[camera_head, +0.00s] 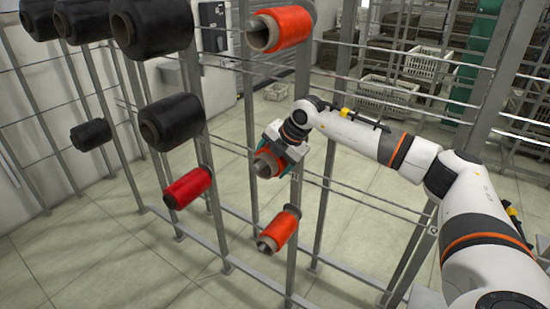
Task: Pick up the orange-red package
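An orange-red package on a cone-shaped core (267,164) is at the middle of the rack's right column, its core end facing me. My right gripper (279,153), on the arm from the right, is at this package, with its fingers around the package's sides. Whether the fingers press on it or stand slightly apart cannot be made out. The gripper hides much of the package's upper and rear surface. Other orange-red packages sit above it (289,27) and below it (281,230) in the same column. My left gripper is not in view.
A red package (188,187) and several black packages (173,121) hang on the rack columns to the left. Grey metal posts and horizontal bars (249,135) stand close around the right gripper. White baskets (388,90) and shelves are behind. The tiled floor is open below.

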